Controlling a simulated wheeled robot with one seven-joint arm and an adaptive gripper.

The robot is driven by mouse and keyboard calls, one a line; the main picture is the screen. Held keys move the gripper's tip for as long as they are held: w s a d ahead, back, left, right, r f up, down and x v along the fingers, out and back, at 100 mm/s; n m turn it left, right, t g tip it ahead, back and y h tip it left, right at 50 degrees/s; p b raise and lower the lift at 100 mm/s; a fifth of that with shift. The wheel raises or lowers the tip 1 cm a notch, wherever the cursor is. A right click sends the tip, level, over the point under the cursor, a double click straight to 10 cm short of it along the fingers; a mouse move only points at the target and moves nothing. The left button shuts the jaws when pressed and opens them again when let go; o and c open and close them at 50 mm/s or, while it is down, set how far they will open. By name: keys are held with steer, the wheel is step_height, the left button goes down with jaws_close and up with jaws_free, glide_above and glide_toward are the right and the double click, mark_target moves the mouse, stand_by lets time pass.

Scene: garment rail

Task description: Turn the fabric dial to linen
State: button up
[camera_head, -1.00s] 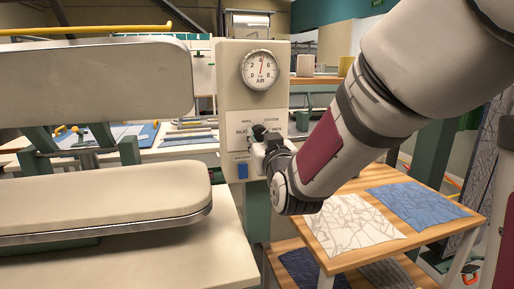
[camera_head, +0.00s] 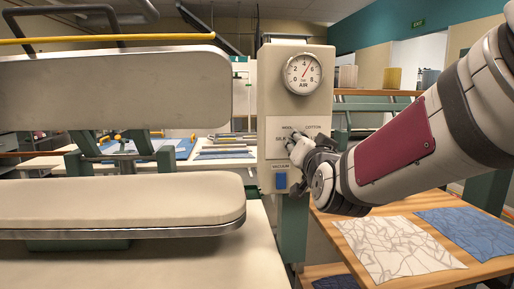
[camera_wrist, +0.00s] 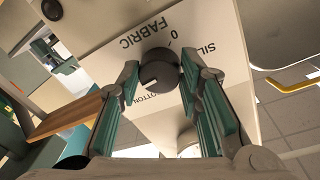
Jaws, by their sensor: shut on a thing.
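The fabric dial (camera_wrist: 161,74) is a dark round knob on a white label plate (camera_head: 284,155). Its pale mark points to the lower left in the wrist view, near the partly hidden cotton label. The words FABRIC, SIL and 0 show upside down around it; I cannot see a linen label. My gripper (camera_wrist: 160,70) is shut on the dial, with one teal-padded finger on each side. In the head view my gripper (camera_head: 303,146) covers the dial and part of the plate.
An air gauge (camera_head: 303,74) sits above the plate and a blue vacuum button (camera_head: 281,181) below it. A press with padded upper plate (camera_head: 115,86) and lower plate (camera_head: 120,205) stands left. A wooden table (camera_head: 343,225) with fabric pieces is at lower right.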

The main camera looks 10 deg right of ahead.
steer(key=shift+f, duration=0.15)
steer(key=o, duration=1.2)
steer(key=shift+c, duration=0.2)
steer(key=s, duration=0.7)
steer(key=shift+s+a, duration=0.25)
steer(key=shift+a, duration=0.1)
